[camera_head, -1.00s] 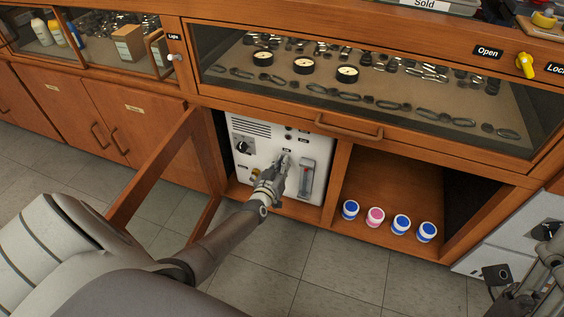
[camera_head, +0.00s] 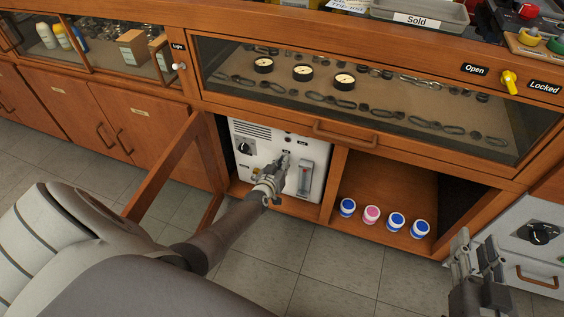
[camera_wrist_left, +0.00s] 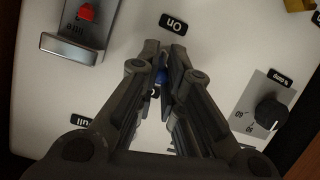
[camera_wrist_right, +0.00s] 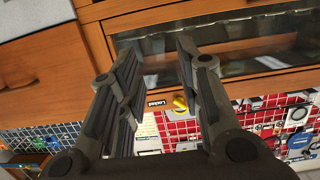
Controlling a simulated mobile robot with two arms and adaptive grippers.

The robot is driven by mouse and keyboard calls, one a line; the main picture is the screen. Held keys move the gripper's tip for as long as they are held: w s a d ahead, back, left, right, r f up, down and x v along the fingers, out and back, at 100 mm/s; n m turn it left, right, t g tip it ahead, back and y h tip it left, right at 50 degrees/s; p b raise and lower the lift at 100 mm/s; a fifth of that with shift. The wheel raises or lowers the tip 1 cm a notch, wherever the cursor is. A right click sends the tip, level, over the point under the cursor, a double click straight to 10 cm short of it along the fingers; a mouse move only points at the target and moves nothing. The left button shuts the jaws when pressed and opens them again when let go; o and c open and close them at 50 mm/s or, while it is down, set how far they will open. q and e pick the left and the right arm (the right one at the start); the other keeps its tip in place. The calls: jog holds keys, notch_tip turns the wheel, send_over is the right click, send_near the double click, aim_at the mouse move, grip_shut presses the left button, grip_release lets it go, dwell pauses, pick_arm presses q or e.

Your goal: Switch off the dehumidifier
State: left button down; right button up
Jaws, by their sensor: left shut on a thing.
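The dehumidifier (camera_head: 257,146) is a white panelled unit inside the open left cabinet compartment. My left gripper (camera_head: 284,158) reaches its front panel. In the left wrist view the left gripper (camera_wrist_left: 164,62) is shut on a small blue-tipped switch (camera_wrist_left: 160,76) below the "On" label (camera_wrist_left: 174,23). The fingers hide most of the switch and the label below it. A dark knob (camera_wrist_left: 270,113) is on the right there and a red slider (camera_wrist_left: 87,12) at upper left. My right gripper (camera_head: 478,250) is open and empty at the lower right, in front of the counter.
The open cabinet door (camera_head: 162,168) stands beside my left arm. Several blue and pink-lidded jars (camera_head: 372,214) stand in the compartment to the right. A glass display drawer (camera_head: 347,132) is above. A yellow knob (camera_head: 509,82) sits between "Open" and "Locked" labels.

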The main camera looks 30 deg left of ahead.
pick_arm(q)
jog(key=shift+s+d+g+p, duration=0.1)
jog(key=shift+g+p, duration=0.7)
jog(key=shift+p, duration=1.25)
pick_arm(e)
jog(key=s+d+f+g+h, duration=0.1)
jog(key=s+d+f+g, duration=0.2)
jog(key=s+f+g, duration=0.3)
jog(key=s+d+f+g+h, duration=0.2)
jog(key=s+d+f+g, duration=0.1)
jog(key=s+f+g, duration=0.2)
jog(key=shift+s+f+m+g, duration=0.35)
jog(key=shift+s+f, duration=0.7)
jog(key=shift+s, duration=1.35)
pick_arm(q)
jog(key=c, duration=1.6)
grip_release()
jog(key=shift+o, duration=0.6)
jog(key=shift+r, duration=0.2)
